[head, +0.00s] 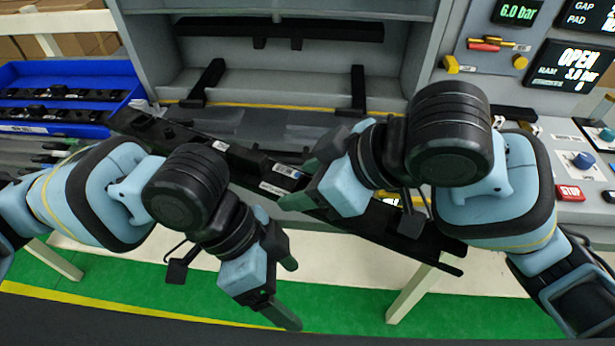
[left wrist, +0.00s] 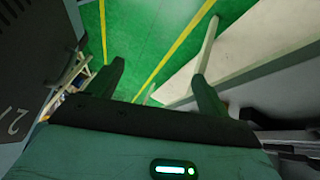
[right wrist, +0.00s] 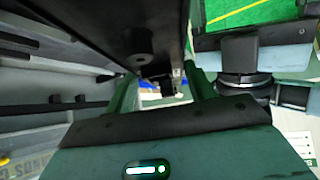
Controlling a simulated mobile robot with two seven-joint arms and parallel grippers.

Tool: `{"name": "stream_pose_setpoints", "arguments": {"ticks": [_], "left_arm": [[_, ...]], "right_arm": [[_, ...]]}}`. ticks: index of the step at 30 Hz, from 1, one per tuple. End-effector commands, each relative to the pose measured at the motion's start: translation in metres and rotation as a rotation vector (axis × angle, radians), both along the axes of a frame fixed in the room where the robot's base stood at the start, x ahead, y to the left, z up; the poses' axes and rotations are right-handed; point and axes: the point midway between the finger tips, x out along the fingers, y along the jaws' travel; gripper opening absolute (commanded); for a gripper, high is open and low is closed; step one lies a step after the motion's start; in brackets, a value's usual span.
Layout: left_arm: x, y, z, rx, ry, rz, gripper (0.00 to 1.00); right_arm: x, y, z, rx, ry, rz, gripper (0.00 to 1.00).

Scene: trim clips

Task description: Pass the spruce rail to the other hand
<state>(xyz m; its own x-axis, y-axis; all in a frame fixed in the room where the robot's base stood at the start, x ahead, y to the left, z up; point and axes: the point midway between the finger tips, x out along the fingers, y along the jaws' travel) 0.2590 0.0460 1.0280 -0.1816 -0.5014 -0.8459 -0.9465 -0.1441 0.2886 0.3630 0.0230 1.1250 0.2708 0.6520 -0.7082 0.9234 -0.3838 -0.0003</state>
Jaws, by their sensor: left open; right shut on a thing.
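The spruce rail, a long, nearly black bar with small white labels (head: 235,158), runs slantwise across the head view from upper left to lower right, in front of the grey press. My right gripper (head: 300,181) is shut on the rail near its middle. In the right wrist view the rail's dark underside (right wrist: 150,30) shows close up between and beyond the fingers. My left gripper (head: 291,292) is open and empty, below and apart from the rail.
A blue bin (head: 70,128) with several dark parts stands at the left. The grey press (head: 290,82) with black bars is behind the rail. A control panel with a red STOP button (head: 569,193) is at the right. Green floor and a pale table frame (head: 405,290) lie below.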

Motion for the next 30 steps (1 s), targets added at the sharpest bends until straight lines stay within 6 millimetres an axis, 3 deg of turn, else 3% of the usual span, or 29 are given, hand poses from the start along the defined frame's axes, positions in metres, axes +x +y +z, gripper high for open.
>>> {"name": "stream_pose_setpoints", "arguments": {"ticks": [8,16,23,30], "left_arm": [[0.014,-0.043,-0.014,-0.212,0.002,0.102,0.8],[0.052,-0.078,-0.031,-0.464,-0.029,0.335,0.8],[0.085,-0.071,-0.067,-0.584,-0.073,0.596,0.8],[0.099,-0.031,-0.135,-0.579,-0.14,0.886,0.8]], "right_arm": [[0.0,0.0,0.001,0.002,-0.002,0.0,0.22],[0.0,0.0,0.001,0.002,-0.002,0.0,0.22],[0.0,0.0,0.001,0.002,-0.002,0.0,0.22],[0.0,0.0,0.001,0.002,-0.002,0.0,0.22]]}}
